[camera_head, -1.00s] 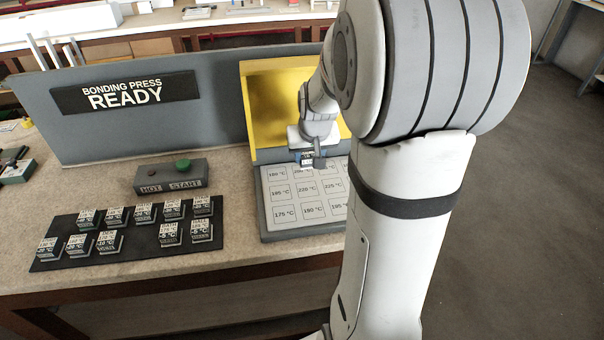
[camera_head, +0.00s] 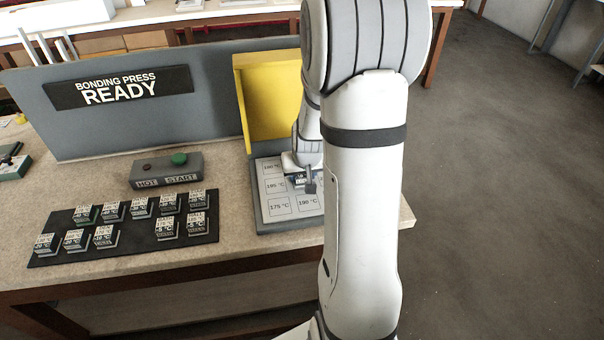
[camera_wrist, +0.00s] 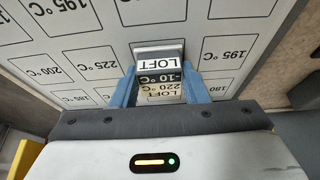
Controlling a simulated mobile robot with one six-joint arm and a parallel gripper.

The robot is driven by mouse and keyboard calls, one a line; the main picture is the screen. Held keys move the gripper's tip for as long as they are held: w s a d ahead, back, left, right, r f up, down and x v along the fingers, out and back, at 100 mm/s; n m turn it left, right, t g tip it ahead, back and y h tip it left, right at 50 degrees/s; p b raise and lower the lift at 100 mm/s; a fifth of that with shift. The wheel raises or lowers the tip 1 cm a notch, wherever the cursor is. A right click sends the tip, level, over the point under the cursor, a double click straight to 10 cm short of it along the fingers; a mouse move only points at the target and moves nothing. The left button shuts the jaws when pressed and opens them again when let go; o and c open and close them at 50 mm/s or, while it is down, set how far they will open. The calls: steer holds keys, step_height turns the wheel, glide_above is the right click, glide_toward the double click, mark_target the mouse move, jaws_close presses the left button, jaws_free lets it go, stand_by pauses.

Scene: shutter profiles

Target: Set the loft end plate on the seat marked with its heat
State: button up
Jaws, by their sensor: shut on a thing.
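The loft end plate (camera_wrist: 160,62) is a small block labelled "LOFT", "-10 °C" and "220 °C". In the wrist view it sits between the blue fingers of my gripper (camera_wrist: 160,78), which is shut on it. It is over the white seat board (camera_wrist: 112,20), whose printed squares carry temperatures such as 195, 200 and 225 °C. The plate hides the print beneath it, and I cannot tell whether it touches the board. In the head view my gripper (camera_head: 308,181) is low over the board (camera_head: 276,208); my arm covers the board's right part.
A yellow guard (camera_head: 278,105) stands behind the board. A box with a green button, marked "HOT" and "START" (camera_head: 167,170), is to its left. A dark mat (camera_head: 130,246) holds several labelled blocks. The press sign (camera_head: 120,88) reads "READY".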

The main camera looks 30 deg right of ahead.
steer(key=o, duration=1.2)
steer(key=shift+c, duration=0.2)
steer(key=v, duration=1.2)
steer(key=s+a+r+n+g+y, duration=0.1)
steer(key=s+a+r+n, duration=0.2)
steer(key=s+a, duration=1)
steer(key=shift+s+r, duration=0.95)
steer(key=shift+s, duration=0.1)
steer(key=shift+a, duration=0.15)
steer(key=shift+c, duration=0.5)
